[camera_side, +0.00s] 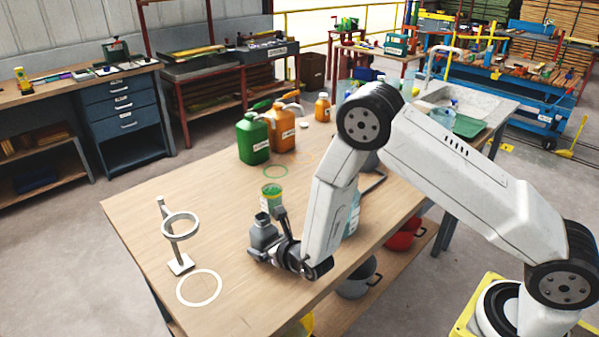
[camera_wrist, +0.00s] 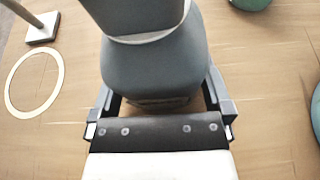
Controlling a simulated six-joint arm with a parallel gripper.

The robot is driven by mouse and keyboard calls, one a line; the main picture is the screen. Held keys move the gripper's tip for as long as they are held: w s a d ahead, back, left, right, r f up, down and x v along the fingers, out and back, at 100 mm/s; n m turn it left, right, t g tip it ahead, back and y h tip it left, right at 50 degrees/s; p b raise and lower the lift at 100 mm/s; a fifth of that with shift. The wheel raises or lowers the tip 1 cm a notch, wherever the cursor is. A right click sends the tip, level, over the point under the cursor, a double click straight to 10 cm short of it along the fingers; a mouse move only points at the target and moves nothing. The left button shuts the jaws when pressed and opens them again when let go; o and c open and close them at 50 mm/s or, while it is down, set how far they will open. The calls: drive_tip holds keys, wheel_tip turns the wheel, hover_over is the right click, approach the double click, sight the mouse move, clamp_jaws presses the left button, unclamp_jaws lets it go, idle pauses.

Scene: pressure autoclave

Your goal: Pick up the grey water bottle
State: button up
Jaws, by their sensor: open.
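The grey water bottle (camera_side: 263,236) stands upright on the wooden table, near its front edge. In the wrist view the bottle (camera_wrist: 155,62) fills the upper middle, and its top is cut off by the frame. My gripper (camera_side: 268,252) is low beside the bottle in the side view. In the wrist view the fingers of my gripper (camera_wrist: 160,100) are open, one on each side of the bottle's lower body. I cannot tell whether either finger touches it. Part of the bottle's base is hidden behind my gripper.
A grey ring stand (camera_side: 181,262) and a white circle (camera_side: 199,288) on the table lie left of the bottle. A green-topped container (camera_side: 271,193) stands close behind it. A green jug (camera_side: 252,140) and an orange jug (camera_side: 281,129) stand farther back. The table's left part is mostly clear.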

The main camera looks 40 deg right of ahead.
sight(265, 218)
drive_tip(key=shift+c, duration=0.2)
drive_tip(key=c, duration=1.3)
drive_tip(key=shift+o, duration=0.2)
drive_tip(key=shift+r, duration=0.2)
drive_tip(key=shift+r, duration=4.85)
drive_tip(key=shift+d+r, duration=0.1)
